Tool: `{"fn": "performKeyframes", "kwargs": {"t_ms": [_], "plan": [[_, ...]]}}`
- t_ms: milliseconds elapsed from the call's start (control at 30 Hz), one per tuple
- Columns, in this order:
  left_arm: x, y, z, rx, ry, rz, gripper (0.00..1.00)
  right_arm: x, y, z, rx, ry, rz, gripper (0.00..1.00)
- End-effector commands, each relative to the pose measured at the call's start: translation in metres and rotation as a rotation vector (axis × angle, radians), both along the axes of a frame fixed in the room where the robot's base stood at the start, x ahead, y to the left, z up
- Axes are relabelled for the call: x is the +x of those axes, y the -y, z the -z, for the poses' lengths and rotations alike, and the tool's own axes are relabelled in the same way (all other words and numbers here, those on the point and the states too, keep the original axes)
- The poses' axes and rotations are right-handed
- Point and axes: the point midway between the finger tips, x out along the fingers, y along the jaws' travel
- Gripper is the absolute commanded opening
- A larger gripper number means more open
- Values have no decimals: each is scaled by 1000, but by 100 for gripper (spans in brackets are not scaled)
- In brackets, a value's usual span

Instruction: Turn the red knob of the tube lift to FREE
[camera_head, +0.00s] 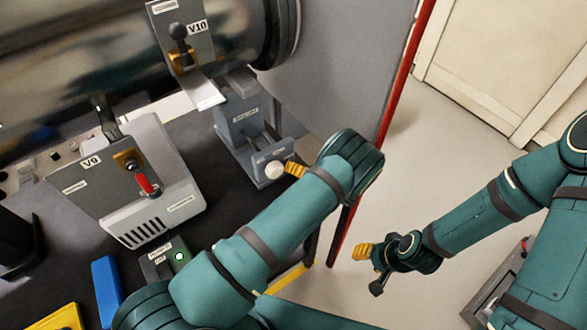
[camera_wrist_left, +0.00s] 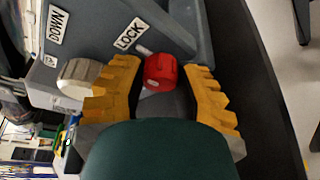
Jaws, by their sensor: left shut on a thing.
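The tube lift (camera_head: 240,120) is a grey block on the dark bench under the big metal tube. In the left wrist view its face carries the labels DOWN (camera_wrist_left: 57,24) and LOCK (camera_wrist_left: 130,36). The red knob (camera_wrist_left: 160,70) has a pale mark on its lower left and sits just below LOCK. My left gripper (camera_wrist_left: 163,66) has its yellow fingers on either side of the red knob and is shut on it. In the head view the hand hides the red knob. My right gripper (camera_head: 362,252) hangs over the floor, away from the lift; its jaw state is unclear.
A cream round knob (camera_head: 275,170) is on the lift, close to my left fingers; it also shows in the left wrist view (camera_wrist_left: 78,74). The V9 unit (camera_head: 110,190) with a red handle stands left. The V10 plate (camera_head: 185,45) is above. A red-edged grey panel (camera_head: 345,70) stands right.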

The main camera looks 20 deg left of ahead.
Motion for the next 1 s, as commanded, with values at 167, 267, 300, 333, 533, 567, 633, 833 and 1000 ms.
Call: {"fn": "performKeyframes", "kwargs": {"t_ms": [167,267,300,333,533,567,633,833,1000], "plan": [[0,-1,0,-15,20,-2,0,0,0,0,0,0,0,47],[0,-1,0,-37,49,-2,0,0,0,1,0,0,0,47],[0,-1,0,-50,65,-2,0,0,0,1,0,0,0,47],[0,-1,0,-59,78,-2,0,0,0,1,0,-1,0,47],[0,-1,-1,-153,197,-1,0,-1,0,2,0,-2,-1,47],[0,-1,0,-170,219,-1,0,-1,0,2,0,-2,-2,47],[0,-1,0,-210,271,-2,0,-1,0,3,0,-2,-2,47],[0,-2,0,-327,420,0,0,-1,0,5,0,-3,-2,47],[0,-2,0,-425,546,0,0,-2,0,8,2,-6,-4,47]]}}
